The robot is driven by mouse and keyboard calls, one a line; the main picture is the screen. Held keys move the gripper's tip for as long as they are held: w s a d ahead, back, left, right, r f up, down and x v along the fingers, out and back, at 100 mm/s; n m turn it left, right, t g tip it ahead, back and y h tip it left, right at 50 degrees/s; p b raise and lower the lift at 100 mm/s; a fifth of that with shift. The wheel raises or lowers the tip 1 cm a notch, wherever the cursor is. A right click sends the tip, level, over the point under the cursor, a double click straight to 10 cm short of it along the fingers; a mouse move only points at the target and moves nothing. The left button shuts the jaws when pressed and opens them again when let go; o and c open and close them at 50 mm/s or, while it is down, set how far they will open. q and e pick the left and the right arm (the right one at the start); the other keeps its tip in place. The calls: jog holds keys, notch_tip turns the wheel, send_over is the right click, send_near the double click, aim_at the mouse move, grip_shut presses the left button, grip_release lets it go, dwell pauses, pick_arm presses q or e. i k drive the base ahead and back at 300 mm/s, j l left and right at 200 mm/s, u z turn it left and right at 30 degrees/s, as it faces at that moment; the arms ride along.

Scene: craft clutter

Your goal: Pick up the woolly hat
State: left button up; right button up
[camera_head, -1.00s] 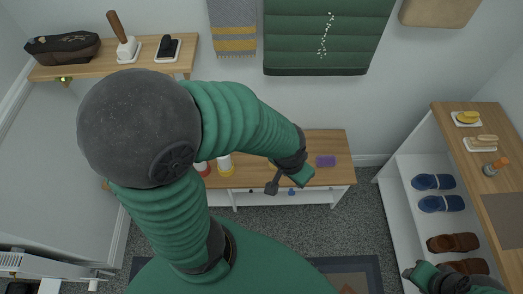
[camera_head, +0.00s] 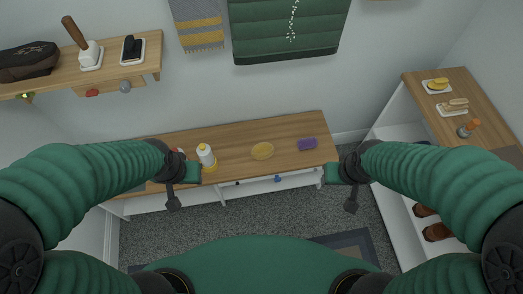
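I cannot make out a woolly hat in the head view. My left gripper (camera_head: 182,187) is in front of the left part of the wooden bench (camera_head: 230,136), close to a white and yellow bottle (camera_head: 206,156). Its fingers look apart, with nothing seen between them. My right gripper (camera_head: 342,187) is beyond the bench's right end, near the shoe cabinet. Its fingers also look apart and empty. My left forearm and hand hide the bench's left end.
A yellow oval thing (camera_head: 262,151) and a purple block (camera_head: 307,144) lie on the bench. A wall shelf (camera_head: 112,79) at upper left holds a brown bag (camera_head: 27,62) and a brush. The right cabinet (camera_head: 416,82) holds small trays and shoes. Grey carpet (camera_head: 245,216) lies in front.

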aim_at(263, 151)
jog(key=i+l, duration=0.25)
jog(key=i+l+u, duration=0.15)
jog(key=l, duration=0.25)
jog(key=i+l, duration=0.25)
jog(key=i+l+u, duration=0.15)
jog(key=l, duration=0.35)
jog(key=u, duration=1.7)
jog(key=i, duration=0.05)
